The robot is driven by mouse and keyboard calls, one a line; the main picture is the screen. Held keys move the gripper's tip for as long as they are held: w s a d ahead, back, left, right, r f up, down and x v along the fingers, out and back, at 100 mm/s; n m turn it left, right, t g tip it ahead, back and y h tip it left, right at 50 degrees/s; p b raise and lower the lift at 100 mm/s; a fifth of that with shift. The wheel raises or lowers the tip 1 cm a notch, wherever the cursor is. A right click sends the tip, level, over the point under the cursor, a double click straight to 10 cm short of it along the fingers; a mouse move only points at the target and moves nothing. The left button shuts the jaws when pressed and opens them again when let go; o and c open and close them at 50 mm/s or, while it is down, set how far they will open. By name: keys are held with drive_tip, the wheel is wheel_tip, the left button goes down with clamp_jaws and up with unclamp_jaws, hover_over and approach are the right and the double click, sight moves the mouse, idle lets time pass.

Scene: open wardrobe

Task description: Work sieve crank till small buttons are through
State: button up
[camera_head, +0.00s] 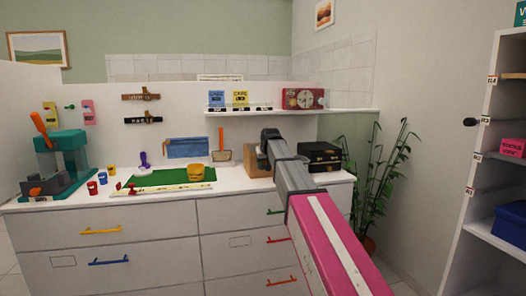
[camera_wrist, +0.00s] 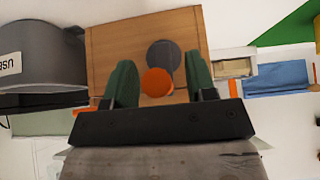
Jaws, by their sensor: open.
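A wooden box (camera_head: 257,161) stands on the counter, partly hidden by my arm in the head view. In the wrist view its flat brown top (camera_wrist: 115,40) carries a dark grey disc (camera_wrist: 163,54) and a round orange knob (camera_wrist: 157,83), which looks like the crank's handle. My gripper (camera_wrist: 159,66) is open, its two green fingers on either side of the knob, with gaps showing between knob and fingers. In the head view my gripper (camera_head: 270,137) is over the box. No small buttons can be made out, and the inside of the box is hidden.
Black boxes (camera_head: 320,157) stand right of the wooden box. A grey rounded container (camera_wrist: 40,55) is close at left in the wrist view. A green mat (camera_head: 170,178), yellow cup (camera_head: 195,172) and blue bin (camera_head: 187,148) lie to the left. A shelf (camera_head: 345,110) runs above.

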drive_tip(key=v, duration=0.6)
drive_tip(key=shift+s+r, duration=0.2)
drive_tip(key=shift+r, duration=0.05)
drive_tip(key=s+d+f+g, duration=0.1)
drive_tip(key=s+d+f, duration=0.15)
drive_tip(key=f, duration=0.55)
drive_tip(key=s+d+f+g, duration=0.1)
drive_tip(key=s+f, duration=0.3)
drive_tip(key=f, duration=0.3)
drive_tip(key=s+d+f+m+g, duration=0.1)
drive_tip(key=s+d+f, duration=0.3)
drive_tip(key=s+f, duration=1)
drive_tip(key=s+d+f+m+g+h, duration=0.1)
drive_tip(key=s+d+f+g, duration=0.2)
drive_tip(key=s+f, duration=1.1)
drive_tip(key=shift+s+d+f+g, duration=0.3)
drive_tip(key=shift+s+d+f, duration=0.1)
drive_tip(key=shift+d, duration=0.25)
